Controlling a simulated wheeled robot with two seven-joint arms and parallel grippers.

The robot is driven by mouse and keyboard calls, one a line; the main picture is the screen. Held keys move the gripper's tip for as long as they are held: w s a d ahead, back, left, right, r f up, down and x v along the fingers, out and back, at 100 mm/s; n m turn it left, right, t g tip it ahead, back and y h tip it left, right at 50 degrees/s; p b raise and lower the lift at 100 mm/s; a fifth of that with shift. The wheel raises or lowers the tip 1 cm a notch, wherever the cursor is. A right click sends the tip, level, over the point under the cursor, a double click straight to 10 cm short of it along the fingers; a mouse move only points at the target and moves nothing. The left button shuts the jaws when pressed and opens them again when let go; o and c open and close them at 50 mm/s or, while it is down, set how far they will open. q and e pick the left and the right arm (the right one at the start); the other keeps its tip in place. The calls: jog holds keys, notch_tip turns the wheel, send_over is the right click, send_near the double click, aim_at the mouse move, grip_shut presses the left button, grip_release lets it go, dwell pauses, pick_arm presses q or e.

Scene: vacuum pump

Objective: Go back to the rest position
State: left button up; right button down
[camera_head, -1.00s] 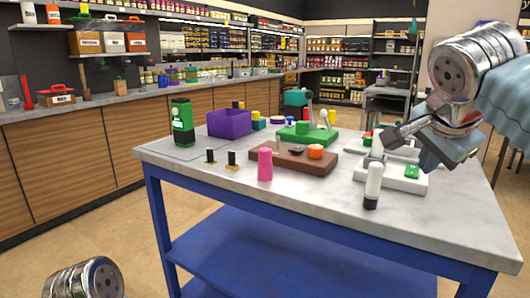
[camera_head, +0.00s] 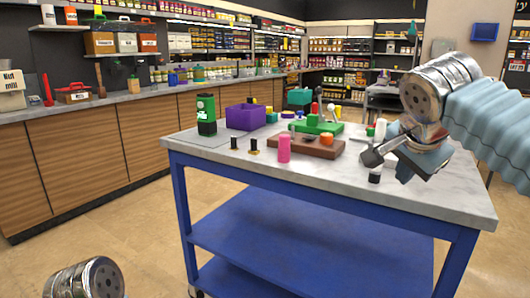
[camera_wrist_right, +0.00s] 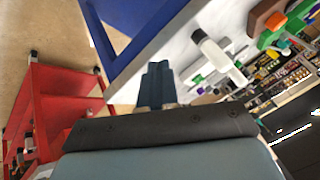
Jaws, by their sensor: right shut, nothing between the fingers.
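My right gripper (camera_head: 388,160) is at the right of the head view, in front of the table's right part. In the right wrist view its fingers (camera_wrist_right: 156,85) are together with nothing between them. It hides part of the white device and white-and-black bottle (camera_head: 376,170) behind it. The bottle also shows in the right wrist view (camera_wrist_right: 222,58), apart from the fingers. Of my left arm only a metal link (camera_head: 85,280) shows at the lower left; the left gripper is out of frame.
The blue-framed table (camera_head: 420,198) holds a green-and-black bottle (camera_head: 206,115), a purple bin (camera_head: 247,117), a pink bottle (camera_head: 284,149), a brown base (camera_head: 318,150) and a green base (camera_head: 318,126). A wooden counter (camera_head: 80,155) runs along the left. A red frame (camera_wrist_right: 62,110) shows in the right wrist view. Floor in front is clear.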

jog(key=w+a+f+n+g+y, duration=0.1)
jog(key=w+a+f+n, duration=0.25)
jog(key=f, duration=0.55)
jog(key=w+a+f+n+g+y, duration=0.15)
jog(key=w+a+f, duration=0.25)
jog(key=f, duration=0.5)
jog(key=s+a+f+n+g+y, duration=0.1)
jog(key=a+f+n, duration=0.15)
jog(key=f, duration=0.85)
jog(key=a+f+n+y, duration=0.2)
jog(key=a+f, duration=0.1)
jog(key=f, duration=0.7)
jog(key=s+a+f+n+g+y, duration=0.1)
jog(key=s+f, duration=0.5)
jog(key=f, duration=0.3)
jog(key=s+a+f+g+y, duration=0.1)
jog(key=s+a+f, duration=0.1)
jog(key=s+f, duration=1.45)
jog(key=s, duration=0.1)
jog(key=shift+s+d+g, duration=0.2)
jog(key=shift+d+g, duration=0.15)
jog(key=shift+d, duration=0.05)
